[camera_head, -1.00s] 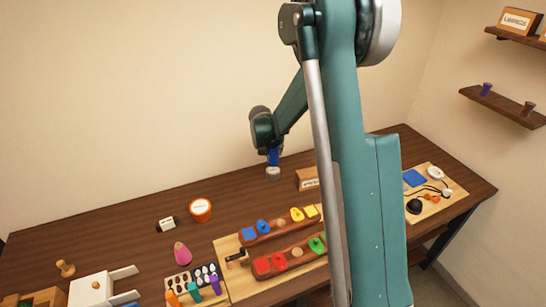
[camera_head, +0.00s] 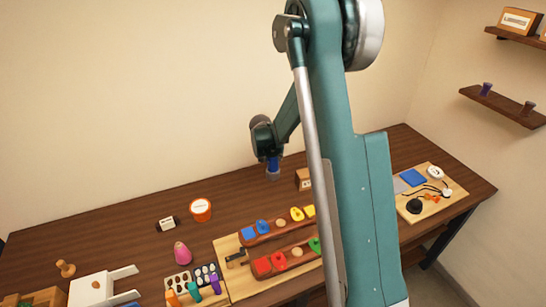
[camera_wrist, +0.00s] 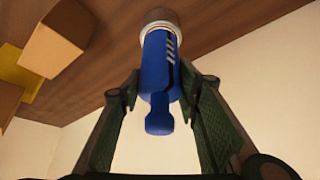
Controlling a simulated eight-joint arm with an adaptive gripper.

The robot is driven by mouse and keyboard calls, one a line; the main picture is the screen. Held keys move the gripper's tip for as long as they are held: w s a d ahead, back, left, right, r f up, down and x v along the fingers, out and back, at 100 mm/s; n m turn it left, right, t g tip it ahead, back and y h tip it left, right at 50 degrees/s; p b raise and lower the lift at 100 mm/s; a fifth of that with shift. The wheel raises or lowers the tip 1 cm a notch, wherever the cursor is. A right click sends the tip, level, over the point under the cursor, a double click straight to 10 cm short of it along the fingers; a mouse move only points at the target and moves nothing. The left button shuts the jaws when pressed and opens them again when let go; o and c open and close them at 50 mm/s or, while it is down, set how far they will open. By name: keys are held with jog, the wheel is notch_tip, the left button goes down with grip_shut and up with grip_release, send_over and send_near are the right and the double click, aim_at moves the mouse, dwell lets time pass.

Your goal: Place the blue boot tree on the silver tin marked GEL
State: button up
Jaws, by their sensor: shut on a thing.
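The blue boot tree (camera_wrist: 158,75) is between the two dark green fingers of my gripper (camera_wrist: 160,92), which is shut on it. It also shows as a small blue shape (camera_head: 273,163) under my gripper in the head view. The silver tin (camera_wrist: 160,16) is at the far end of the boot tree in the wrist view. In the head view the tin (camera_head: 273,175) is directly below the boot tree, towards the back of the table. I cannot tell whether the boot tree touches the tin. The tin's marking is not readable.
A wooden box with a label (camera_head: 304,180) stands just right of the tin. An orange jar (camera_head: 200,209) and a small dark-and-white block (camera_head: 166,223) are to the left. Boards with coloured pieces (camera_head: 275,228) lie in front. My arm hides part of the table.

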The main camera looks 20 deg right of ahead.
jog(key=o, duration=1)
jog(key=shift+r, duration=0.1)
jog(key=shift+v, duration=6)
jog(key=shift+r, duration=0.1)
